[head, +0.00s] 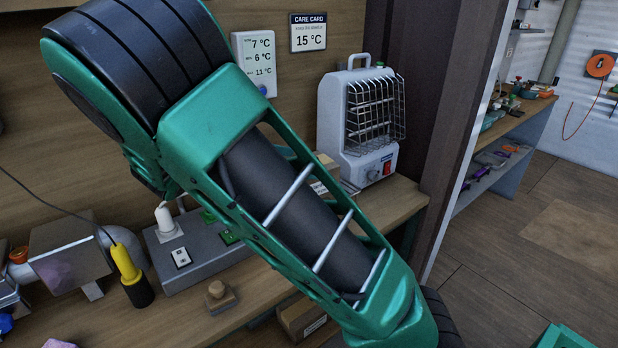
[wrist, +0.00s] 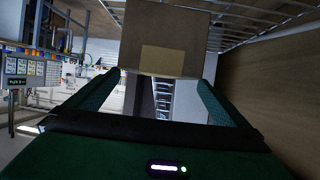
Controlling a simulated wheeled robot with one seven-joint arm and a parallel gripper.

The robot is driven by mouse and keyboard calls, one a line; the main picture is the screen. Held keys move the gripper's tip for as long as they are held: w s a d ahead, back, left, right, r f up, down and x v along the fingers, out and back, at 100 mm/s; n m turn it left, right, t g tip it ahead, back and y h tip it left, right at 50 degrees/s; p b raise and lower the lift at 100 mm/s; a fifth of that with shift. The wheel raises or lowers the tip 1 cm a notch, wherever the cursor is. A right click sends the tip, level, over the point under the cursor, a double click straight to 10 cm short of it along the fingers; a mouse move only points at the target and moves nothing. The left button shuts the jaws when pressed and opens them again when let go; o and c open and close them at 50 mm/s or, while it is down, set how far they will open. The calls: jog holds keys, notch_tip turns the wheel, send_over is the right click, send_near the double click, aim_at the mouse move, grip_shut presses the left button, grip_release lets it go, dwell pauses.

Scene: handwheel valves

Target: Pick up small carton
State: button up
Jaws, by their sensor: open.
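In the wrist view, a brown carton-like box (wrist: 168,27) with a paler tan patch on its face is just beyond my fingertips. My gripper (wrist: 163,80) is open, with one green finger on each side and a gap between them. The box spans most of the gap's width, and I cannot tell whether the fingers touch it. In the head view, my green arm crosses the middle and my gripper is out of sight. A brown carton (head: 302,318) with a white label is partly hidden behind the arm, low at the bench front. I cannot tell if they are the same box.
A heater (head: 360,125) with a wire guard stands on the wooden bench (head: 400,203). A grey switch box (head: 195,250), a yellow-handled tool (head: 126,265) and a wooden stamp-like block (head: 218,297) are left of my arm. Open floor (head: 510,265) lies right.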

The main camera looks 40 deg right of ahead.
jog(key=x, duration=0.4)
jog(key=shift+s+d+f, duration=0.1)
jog(key=shift+f, duration=0.1)
jog(key=c, duration=1.3)
jog(key=shift+o, duration=0.2)
jog(key=shift+r, duration=0.1)
